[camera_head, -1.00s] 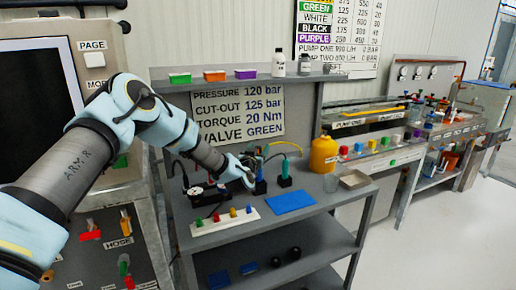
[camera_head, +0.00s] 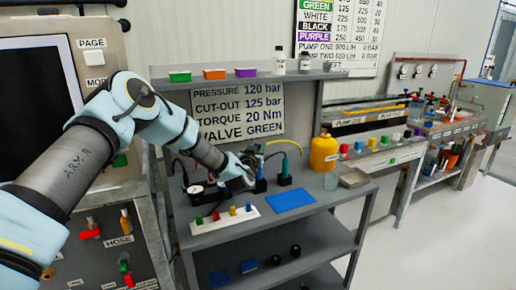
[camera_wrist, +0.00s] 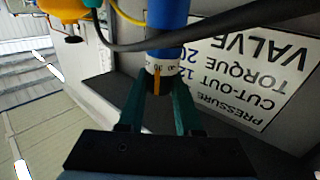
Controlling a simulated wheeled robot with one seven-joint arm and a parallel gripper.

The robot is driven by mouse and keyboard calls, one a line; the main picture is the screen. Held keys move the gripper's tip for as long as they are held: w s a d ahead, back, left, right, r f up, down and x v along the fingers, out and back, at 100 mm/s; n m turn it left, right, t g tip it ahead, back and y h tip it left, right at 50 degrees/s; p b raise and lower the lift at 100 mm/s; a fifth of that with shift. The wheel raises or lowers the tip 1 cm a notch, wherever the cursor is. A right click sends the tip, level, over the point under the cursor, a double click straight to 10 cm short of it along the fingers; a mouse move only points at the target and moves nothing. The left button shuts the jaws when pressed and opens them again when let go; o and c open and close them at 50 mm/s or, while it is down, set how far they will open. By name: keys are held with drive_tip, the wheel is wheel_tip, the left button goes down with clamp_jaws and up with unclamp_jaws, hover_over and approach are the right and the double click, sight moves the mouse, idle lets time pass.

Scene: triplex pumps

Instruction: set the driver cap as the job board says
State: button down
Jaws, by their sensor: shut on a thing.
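The job board (camera_head: 238,113) on the back wall reads pressure 120 bar, cut-out 125 bar, torque 20 Nm, valve green. It also shows upside down in the wrist view (camera_wrist: 255,75). The blue driver (camera_wrist: 167,28) carries a white ring (camera_wrist: 162,68) with small figures, too small to read surely. My gripper (camera_wrist: 160,100) is shut on the cap.
A gauge, a white strip (camera_head: 225,221) of coloured pegs and a blue mat (camera_head: 291,200) lie on the bench. A yellow bottle (camera_head: 323,153) stands at right. A cable crosses close above my fingers.

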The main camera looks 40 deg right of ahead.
drive_tip(key=shift+s+f+n+t+b, duration=0.1)
drive_tip(key=shift+n+t+b, duration=0.2)
drive_tip(key=shift+t+b, duration=0.15)
drive_tip(key=shift+d+f+n+t+y+b, duration=0.1)
drive_tip(key=shift+n+t+y+b, duration=0.65)
drive_tip(key=shift+y, duration=0.15)
drive_tip(key=n+t+y+b, duration=0.2)
drive_tip(key=shift+t+y, duration=0.3)
drive_tip(key=shift+y, duration=0.1)
drive_tip(key=shift+n+t+y+b, duration=0.8)
drive_tip(key=shift+n+y, duration=0.35)
drive_tip(key=shift+y, duration=0.35)
drive_tip(key=shift+n+t+y+b, duration=0.6)
drive_tip(key=shift+n+y+b, duration=0.4)
drive_tip(key=shift+y, duration=0.5)
drive_tip(key=shift+r, duration=0.2)
drive_tip(key=c, duration=0.6)
unclamp_jaws()
